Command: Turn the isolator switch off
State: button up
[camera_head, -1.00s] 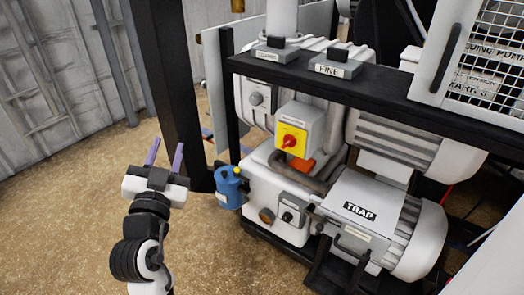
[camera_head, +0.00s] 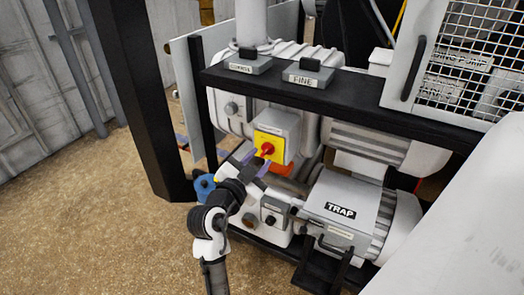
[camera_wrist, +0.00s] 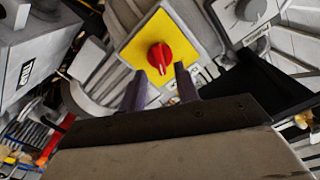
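The isolator switch is a red rotary knob (camera_head: 267,148) on a yellow plate (camera_head: 277,138), on the front of a light grey box (camera_head: 289,125). In the wrist view the red knob (camera_wrist: 160,57) sits just beyond the fingertips, its white mark pointing down in the picture. My gripper (camera_head: 257,159) is in front of the yellow plate, a little below the knob in the head view. Its two purple fingers (camera_wrist: 160,85) are apart with nothing between them. I cannot tell whether a fingertip touches the knob.
A black frame bar (camera_head: 340,106) runs above the switch, carrying boxes labelled COARSE and FINE (camera_head: 308,75). The TRAP unit (camera_head: 345,205) stands to the right. A black post (camera_head: 135,100) and a blue part (camera_head: 204,187) are to the left. Open floor (camera_head: 100,230) lies at the left.

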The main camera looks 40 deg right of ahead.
aim_at(266, 150)
jog(key=shift+x, duration=1.3)
jog(key=shift+c, duration=0.4)
grip_shut()
jog(key=shift+n, duration=0.4)
jog(key=n+p, duration=0.1)
jog(key=n, duration=0.4)
jog(key=shift+w+r, duration=0.1)
jog(key=shift+w, duration=0.05)
jog(key=n+p, duration=0.2)
jog(key=n, duration=0.4)
jog(key=shift+a+p, duration=0.1)
jog(key=shift+p, duration=0.2)
jog(key=shift+n, duration=0.3)
